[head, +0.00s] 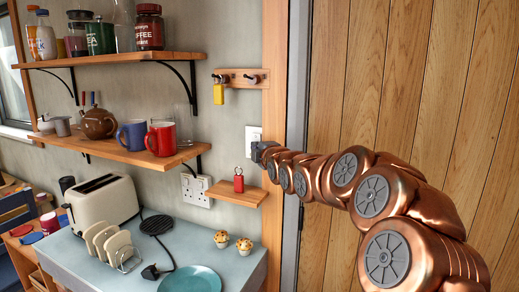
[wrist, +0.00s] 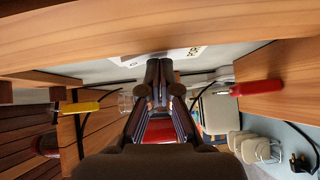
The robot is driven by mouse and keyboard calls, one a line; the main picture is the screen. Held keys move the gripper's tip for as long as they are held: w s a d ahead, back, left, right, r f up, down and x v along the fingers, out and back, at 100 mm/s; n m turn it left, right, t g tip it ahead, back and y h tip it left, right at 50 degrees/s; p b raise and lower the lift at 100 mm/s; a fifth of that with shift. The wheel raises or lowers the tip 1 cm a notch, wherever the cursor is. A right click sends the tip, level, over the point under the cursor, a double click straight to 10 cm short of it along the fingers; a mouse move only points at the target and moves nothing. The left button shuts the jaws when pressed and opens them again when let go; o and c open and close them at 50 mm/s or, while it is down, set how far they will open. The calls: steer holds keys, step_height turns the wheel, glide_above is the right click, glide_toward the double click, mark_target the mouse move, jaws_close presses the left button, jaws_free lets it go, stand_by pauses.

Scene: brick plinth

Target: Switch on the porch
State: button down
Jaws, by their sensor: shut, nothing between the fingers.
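The white wall switch plate (head: 253,132) is on the grey wall beside the wooden door frame, with my gripper (head: 258,150) in front of its lower part. In the wrist view the plate (wrist: 188,52) shows partly behind the fingertips, with dark lettering only partly readable. My gripper (wrist: 158,68) is shut and empty, its fingertips at the plate. I cannot tell whether they touch it. The rocker is hidden by the fingers, so its position cannot be told.
A double socket (head: 196,190) and mug shelf (head: 125,150) are left. The plank door (head: 400,80) is right.

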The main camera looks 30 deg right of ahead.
steer(key=shift+f, duration=0.1)
steer(key=s+a+b, duration=0.2)
steer(key=s+b, duration=0.1)
steer(key=s, duration=0.3)
steer(key=s+a+f+b, duration=0.1)
steer(key=s+a+b, duration=0.2)
steer(key=s, duration=0.3)
steer(key=shift+a+b, duration=0.25)
steer(key=shift+b, duration=0.25)
steer(key=shift+f, duration=0.1)
steer(key=s+a+f+m+g+y+p, duration=0.1)
steer(key=s+a+f+m+g, duration=0.45)
steer(key=f, duration=0.55)
steer(key=s+a+f+m+g+y+p, duration=0.1)
steer(key=s+a+f+m+g, duration=0.3)
steer(key=s+a+f, duration=0.5)
steer(key=s+a+f+m+g, duration=0.2)
steer(key=s+a+f+g, duration=0.1)
steer(key=s, duration=0.8)
steer(key=s+a+f+m+g+y, duration=0.1)
steer(key=s+a+f+m+g, duration=0.2)
steer(key=s, duration=0.7)
step_height(320, 180, down, 3)
steer(key=a+g+p, duration=0.1)
steer(key=g, duration=0.2)
steer(key=shift+s+a+y, duration=0.2)
steer(key=shift+s+y, duration=0.1)
steer(key=shift+s, duration=0.1)
